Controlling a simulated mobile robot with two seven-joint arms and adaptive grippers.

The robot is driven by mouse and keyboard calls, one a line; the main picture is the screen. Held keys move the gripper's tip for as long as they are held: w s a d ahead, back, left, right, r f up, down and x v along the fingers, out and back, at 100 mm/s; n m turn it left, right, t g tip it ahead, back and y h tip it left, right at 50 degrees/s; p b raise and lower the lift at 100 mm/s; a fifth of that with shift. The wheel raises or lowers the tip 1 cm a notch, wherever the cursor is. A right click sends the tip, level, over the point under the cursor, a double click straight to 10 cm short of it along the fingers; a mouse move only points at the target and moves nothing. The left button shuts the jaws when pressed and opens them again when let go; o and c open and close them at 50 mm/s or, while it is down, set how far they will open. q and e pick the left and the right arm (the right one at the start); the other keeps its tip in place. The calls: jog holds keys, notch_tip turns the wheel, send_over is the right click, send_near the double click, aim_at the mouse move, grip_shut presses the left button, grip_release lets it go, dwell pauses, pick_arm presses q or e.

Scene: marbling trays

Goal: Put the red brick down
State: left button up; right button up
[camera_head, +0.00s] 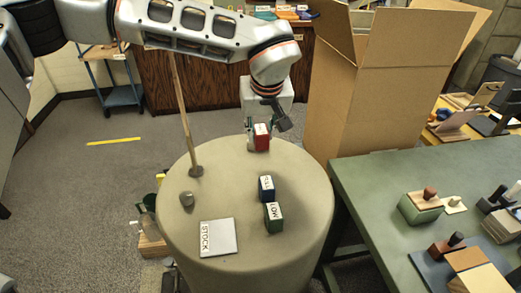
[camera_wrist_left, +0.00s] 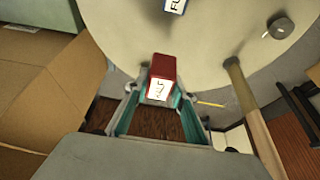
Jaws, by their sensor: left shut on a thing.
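The red brick (camera_head: 261,138), with a white label on one face, is between the fingers of my left gripper (camera_head: 257,132) at the far edge of the round table (camera_head: 305,210). In the left wrist view the red brick (camera_wrist_left: 163,72) sits between the fingertips of the left gripper (camera_wrist_left: 160,82), which is shut on it. I cannot tell whether its underside touches the tabletop. A blue brick (camera_head: 266,189) and a green brick (camera_head: 273,217) marked LOW stand nearer on the table. The blue brick (camera_wrist_left: 174,5) is partly cut off in the wrist view. My right gripper is not in view.
A card marked STOCK (camera_head: 218,237) lies at the table's front. A small grey weight (camera_head: 187,199) and an upright wooden rod (camera_head: 186,120) stand on the left. A tall open cardboard box (camera_head: 350,100) is behind right; a green table (camera_head: 375,195) is at right.

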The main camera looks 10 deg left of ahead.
pick_arm(q)
notch_tip(320, 180, up, 9)
jog(key=shift+f+p, duration=0.1)
jog(key=shift+p, duration=0.35)
jog(key=shift+s+r, duration=0.1)
jog(key=shift+r, duration=0.5)
jog(key=s+a+n+g+y+p, duration=0.1)
jog(key=s+n+g+y+p, duration=0.15)
jog(key=s+n, duration=0.7)
jog(key=n+g+p, duration=0.2)
jog(key=n+p, duration=0.1)
jog(key=n, duration=0.1)
send_over(213, 234)
jog(key=d, duration=0.2)
notch_tip(213, 234, down, 15)
jog(key=shift+r, duration=0.1)
jog(key=shift+f, duration=2.2)
